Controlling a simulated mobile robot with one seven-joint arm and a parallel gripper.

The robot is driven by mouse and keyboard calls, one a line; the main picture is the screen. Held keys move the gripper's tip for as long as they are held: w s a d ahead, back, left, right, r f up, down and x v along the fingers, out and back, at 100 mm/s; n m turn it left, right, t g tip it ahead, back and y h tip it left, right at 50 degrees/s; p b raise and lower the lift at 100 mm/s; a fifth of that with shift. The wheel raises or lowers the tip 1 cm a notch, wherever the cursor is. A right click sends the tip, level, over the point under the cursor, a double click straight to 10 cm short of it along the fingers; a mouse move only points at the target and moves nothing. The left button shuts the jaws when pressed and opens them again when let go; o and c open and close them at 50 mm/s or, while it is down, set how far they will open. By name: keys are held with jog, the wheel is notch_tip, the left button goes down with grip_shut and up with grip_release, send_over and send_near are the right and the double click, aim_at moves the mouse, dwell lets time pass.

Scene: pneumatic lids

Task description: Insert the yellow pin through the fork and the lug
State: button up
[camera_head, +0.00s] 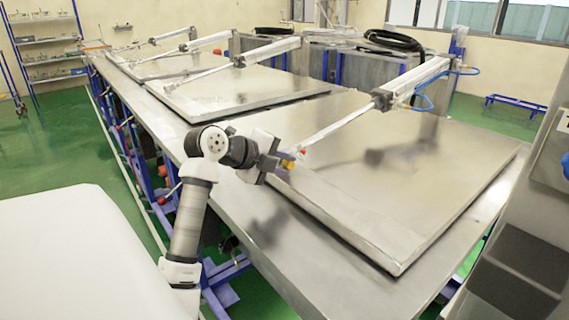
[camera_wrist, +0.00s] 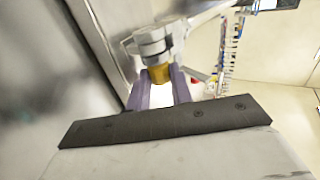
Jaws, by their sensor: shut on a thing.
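The yellow pin (camera_head: 288,164) is small in the head view, at the tip of my gripper (camera_head: 283,165). In the wrist view the yellow pin (camera_wrist: 159,74) sits between the two purple-grey fingers of my gripper (camera_wrist: 161,82), which are shut on it. Its far end meets a grey metal end piece (camera_wrist: 150,42), which looks like the fork on the cylinder rod (camera_head: 335,127). The lug cannot be told apart from the fork. How deep the pin reaches into them is hidden.
The near steel lid (camera_head: 400,190) lies on the long steel table (camera_head: 270,240), with its pneumatic cylinder (camera_head: 415,82) slanting above it. Several more lids and cylinders stand farther back. A small red part (camera_head: 303,151) is close to my gripper.

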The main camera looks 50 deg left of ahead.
jog(key=shift+a, duration=0.1)
jog(key=o, duration=0.9)
jog(key=shift+o, duration=0.5)
jog(key=shift+f, duration=0.1)
jog(key=shift+f, duration=0.1)
jog(key=b+v, duration=0.2)
jog(key=v, duration=1.2)
jog(key=shift+r, duration=0.25)
